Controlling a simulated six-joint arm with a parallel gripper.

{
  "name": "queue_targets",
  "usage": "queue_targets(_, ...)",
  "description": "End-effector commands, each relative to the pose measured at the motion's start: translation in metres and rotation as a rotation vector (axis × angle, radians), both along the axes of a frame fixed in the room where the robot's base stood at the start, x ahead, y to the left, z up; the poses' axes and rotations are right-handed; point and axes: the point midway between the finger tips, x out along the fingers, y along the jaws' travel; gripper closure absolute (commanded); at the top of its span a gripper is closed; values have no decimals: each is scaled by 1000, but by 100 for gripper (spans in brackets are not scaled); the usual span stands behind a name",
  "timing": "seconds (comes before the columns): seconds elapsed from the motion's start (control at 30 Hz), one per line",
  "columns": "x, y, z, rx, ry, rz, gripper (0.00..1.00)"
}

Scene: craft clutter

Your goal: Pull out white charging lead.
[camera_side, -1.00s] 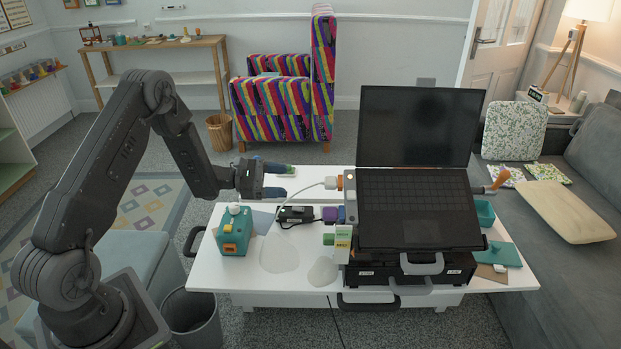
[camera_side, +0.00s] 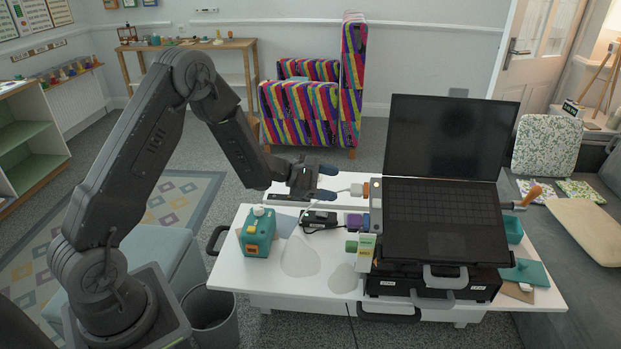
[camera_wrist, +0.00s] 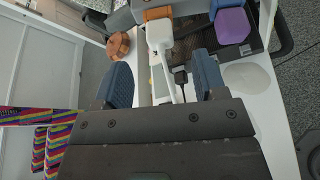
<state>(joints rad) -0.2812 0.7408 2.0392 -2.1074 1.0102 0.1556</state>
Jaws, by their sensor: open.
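The white charging lead (camera_side: 344,191) has its plug at an orange piece (camera_side: 357,189) on the left side of the laptop (camera_side: 440,226). In the wrist view the lead's white plug (camera_wrist: 159,36) sits just beyond the fingertips, against the orange piece (camera_wrist: 158,13). Its thin cable runs back between the fingers. My gripper (camera_side: 327,182) is open and level with the plug, on its left. In the wrist view my gripper (camera_wrist: 162,72) has one finger on each side of the cable. The lower cable is partly hidden behind my gripper.
An orange-brown knob (camera_wrist: 118,45) is near the left finger in the wrist view.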

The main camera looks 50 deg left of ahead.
Motion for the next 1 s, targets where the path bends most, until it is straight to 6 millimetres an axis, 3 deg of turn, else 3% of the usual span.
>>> queue_targets(0.3, 35, -24, -16, 0, 1, -1, 35)
queue_targets(0.73, 41, -28, -18, 0, 0, 0, 35)
queue_targets(1.0, 41, -28, -18, 0, 0, 0, 61)
